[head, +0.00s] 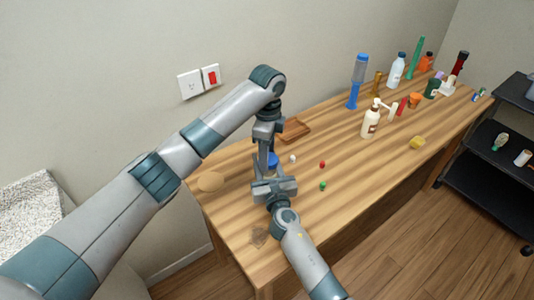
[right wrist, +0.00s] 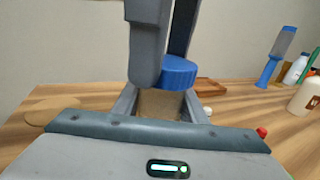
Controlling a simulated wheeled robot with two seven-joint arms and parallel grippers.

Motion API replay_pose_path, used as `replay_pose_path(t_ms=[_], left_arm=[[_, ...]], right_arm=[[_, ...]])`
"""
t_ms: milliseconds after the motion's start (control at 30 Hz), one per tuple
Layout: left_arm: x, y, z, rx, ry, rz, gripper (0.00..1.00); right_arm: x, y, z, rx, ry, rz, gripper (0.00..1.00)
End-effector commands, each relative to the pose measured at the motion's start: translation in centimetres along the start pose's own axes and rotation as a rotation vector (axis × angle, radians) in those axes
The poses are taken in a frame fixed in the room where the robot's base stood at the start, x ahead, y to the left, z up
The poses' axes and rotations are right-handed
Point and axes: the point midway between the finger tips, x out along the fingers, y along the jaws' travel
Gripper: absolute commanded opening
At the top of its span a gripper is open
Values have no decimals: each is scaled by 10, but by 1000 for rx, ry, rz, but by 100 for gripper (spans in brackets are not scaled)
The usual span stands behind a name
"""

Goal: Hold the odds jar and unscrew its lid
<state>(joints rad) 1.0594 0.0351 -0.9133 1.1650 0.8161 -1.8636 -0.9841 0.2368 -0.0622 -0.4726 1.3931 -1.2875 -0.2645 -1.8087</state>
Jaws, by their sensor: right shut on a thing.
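The odds jar shows in the right wrist view as a tan body (right wrist: 160,104) under a blue lid (right wrist: 179,72). In the head view the blue lid (head: 273,160) shows only in part behind the grippers. My right gripper (head: 273,187) is shut on the jar body, with a finger on each side. My left gripper (head: 266,158) points down from above at the lid. In the right wrist view, one left finger (right wrist: 148,45) stands in front of the lid and hides its left part; the other reaches down behind it. Whether they touch the lid is not clear.
A wooden tray (head: 294,130) lies behind the grippers. A round wooden piece (head: 210,182) lies at left. Small white, red (head: 322,164) and green (head: 323,185) items lie at right. A pump bottle (head: 371,122), a yellow block (head: 417,142) and several bottles stand farther right.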

Motion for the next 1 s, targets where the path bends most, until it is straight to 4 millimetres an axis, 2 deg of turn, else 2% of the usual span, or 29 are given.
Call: replay_pose_path(t_ms=[133,167,333,733,1000], left_arm=[[-1,-2,1,-3,0,-7,18],[-1,-2,1,-3,0,-8,14],[-1,-2,0,-43,1,-9,14],[-2,-2,0,-458,4,-11,14],[-2,-2,1,-532,3,-12,14]], right_arm=[[-1,3,0,0,0,5,16],[-1,3,0,0,0,5,16],[-1,4,0,0,0,7,16],[-2,6,0,0,0,9,16],[-2,6,0,1,0,11,16]])
